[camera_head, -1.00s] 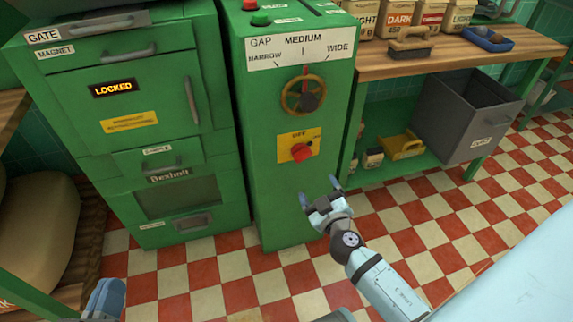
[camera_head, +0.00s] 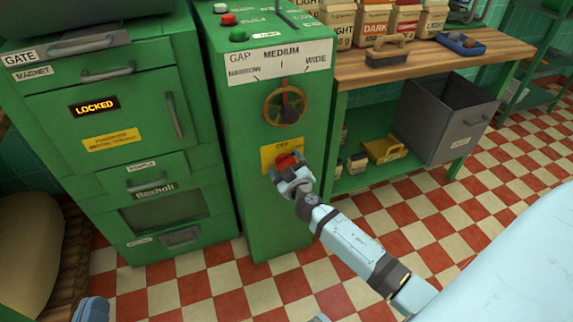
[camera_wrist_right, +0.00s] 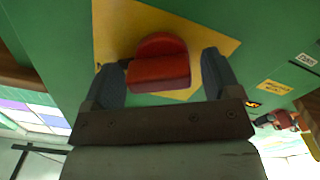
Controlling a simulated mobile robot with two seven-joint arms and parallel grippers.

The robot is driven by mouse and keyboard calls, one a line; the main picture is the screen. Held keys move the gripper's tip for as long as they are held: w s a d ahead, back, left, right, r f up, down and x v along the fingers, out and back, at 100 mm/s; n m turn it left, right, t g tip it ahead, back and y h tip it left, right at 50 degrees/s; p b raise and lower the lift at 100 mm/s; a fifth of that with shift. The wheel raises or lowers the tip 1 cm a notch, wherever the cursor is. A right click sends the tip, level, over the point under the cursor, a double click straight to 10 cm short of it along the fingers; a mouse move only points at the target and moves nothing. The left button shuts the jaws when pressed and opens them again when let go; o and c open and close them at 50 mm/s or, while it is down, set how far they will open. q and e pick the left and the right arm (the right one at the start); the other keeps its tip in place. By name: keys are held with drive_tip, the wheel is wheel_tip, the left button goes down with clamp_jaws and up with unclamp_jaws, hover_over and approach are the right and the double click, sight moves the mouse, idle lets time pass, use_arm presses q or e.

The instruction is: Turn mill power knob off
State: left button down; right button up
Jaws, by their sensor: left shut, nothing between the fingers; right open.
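The red power knob (camera_head: 286,160) sits on a yellow plate (camera_head: 267,159) on the front of the green mill (camera_head: 235,180). In the right wrist view the knob (camera_wrist_right: 158,64) lies between the two fingers of my right gripper (camera_wrist_right: 160,80). The fingers are open, one on each side of it, with a visible gap at least on the right. The right gripper (camera_head: 290,176) hides part of the knob and plate in the head view. My left gripper (camera_head: 92,309) is at the bottom left edge, away from the mill, shut and empty.
A gap handwheel (camera_head: 285,104) is above the knob. A green cabinet with a LOCKED display (camera_head: 95,107) stands to the left. A wooden bench (camera_head: 430,62) with bags and a grey bin (camera_head: 440,120) is to the right. The checkered floor in front is clear.

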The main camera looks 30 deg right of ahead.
drive_tip(key=c, duration=0.9)
